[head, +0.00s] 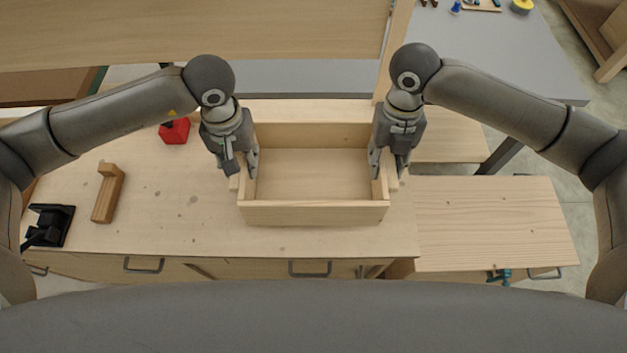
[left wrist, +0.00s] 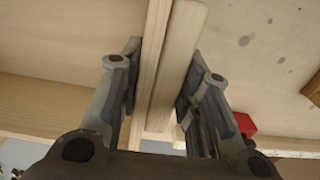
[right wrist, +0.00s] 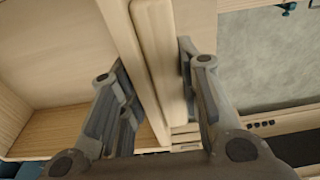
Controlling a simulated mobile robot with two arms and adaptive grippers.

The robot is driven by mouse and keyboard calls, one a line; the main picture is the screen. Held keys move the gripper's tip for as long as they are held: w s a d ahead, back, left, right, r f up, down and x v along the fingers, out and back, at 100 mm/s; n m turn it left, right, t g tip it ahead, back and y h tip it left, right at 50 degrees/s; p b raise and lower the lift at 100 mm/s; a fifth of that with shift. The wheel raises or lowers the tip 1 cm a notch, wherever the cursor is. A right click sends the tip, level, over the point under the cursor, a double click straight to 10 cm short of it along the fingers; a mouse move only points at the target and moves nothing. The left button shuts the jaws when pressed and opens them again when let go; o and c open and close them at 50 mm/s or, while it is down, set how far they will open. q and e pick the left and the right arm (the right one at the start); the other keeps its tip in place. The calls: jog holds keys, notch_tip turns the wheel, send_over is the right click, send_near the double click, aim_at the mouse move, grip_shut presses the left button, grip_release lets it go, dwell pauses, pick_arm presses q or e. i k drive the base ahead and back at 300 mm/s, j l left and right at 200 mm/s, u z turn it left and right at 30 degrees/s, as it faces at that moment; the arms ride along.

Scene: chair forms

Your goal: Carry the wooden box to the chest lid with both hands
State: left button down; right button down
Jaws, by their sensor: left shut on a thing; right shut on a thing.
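The open wooden box (head: 315,211) is over the right part of the workbench top. It looks level and its inside looks empty. I cannot tell whether it touches the bench. My left gripper (head: 243,170) is shut on the box's left side, with the side piece (left wrist: 176,62) between its fingers in the left wrist view. My right gripper (head: 386,170) is shut on the right side, and that piece (right wrist: 160,62) shows between its fingers in the right wrist view. A flat pale wooden panel (head: 495,222), apparently the chest lid, lies to the right of the bench.
The workbench top (head: 165,215) holds a red object (head: 174,131), a wooden block (head: 108,193) and a black tool (head: 50,225) at left. A large wooden panel (head: 200,35) stands behind. A grey table (head: 510,45) is at back right. The lid's top is clear.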

aim_at(487, 225)
jog(key=k, duration=1)
